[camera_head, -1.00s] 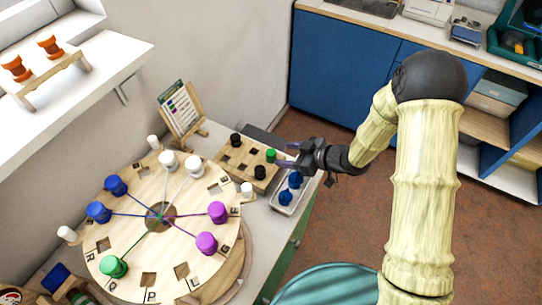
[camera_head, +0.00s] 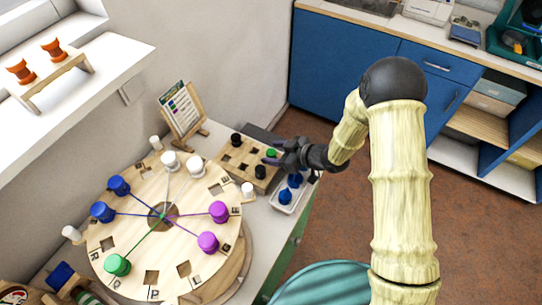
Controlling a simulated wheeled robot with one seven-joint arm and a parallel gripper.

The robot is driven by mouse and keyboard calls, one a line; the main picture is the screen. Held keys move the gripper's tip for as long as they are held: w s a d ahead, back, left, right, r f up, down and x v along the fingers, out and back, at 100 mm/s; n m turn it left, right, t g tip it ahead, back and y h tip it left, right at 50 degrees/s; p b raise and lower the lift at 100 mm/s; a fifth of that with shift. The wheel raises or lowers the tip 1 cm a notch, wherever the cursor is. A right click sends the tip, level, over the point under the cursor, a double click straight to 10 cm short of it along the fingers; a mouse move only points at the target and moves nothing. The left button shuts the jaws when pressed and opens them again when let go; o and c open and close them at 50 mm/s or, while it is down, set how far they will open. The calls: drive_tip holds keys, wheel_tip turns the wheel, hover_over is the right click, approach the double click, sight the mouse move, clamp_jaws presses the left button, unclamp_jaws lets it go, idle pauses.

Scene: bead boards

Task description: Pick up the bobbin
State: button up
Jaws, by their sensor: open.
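Several spool-like bobbins are in view; I cannot tell which one the task means. My gripper (camera_head: 272,154) is open at the wooden holder (camera_head: 229,158), its fingers by a green bobbin (camera_head: 271,153) at the holder's right end. The fingers partly hide that bobbin, and I cannot tell whether they touch it. Blue bobbins (camera_head: 285,197) lie in a white tray (camera_head: 288,209) below my gripper.
A round wooden board (camera_head: 130,245) carries white, blue, purple and green bobbins joined by threads to its centre. A card on a stand (camera_head: 180,112) is behind it. Orange bobbins (camera_head: 53,49) stand on a rack on the white shelf (camera_head: 110,60). A teal round seat (camera_head: 325,284) is in front.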

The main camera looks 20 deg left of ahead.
sight(275, 153)
drive_tip(key=c, duration=1.1)
wheel_tip(275, 153, up, 10)
idle(0.5)
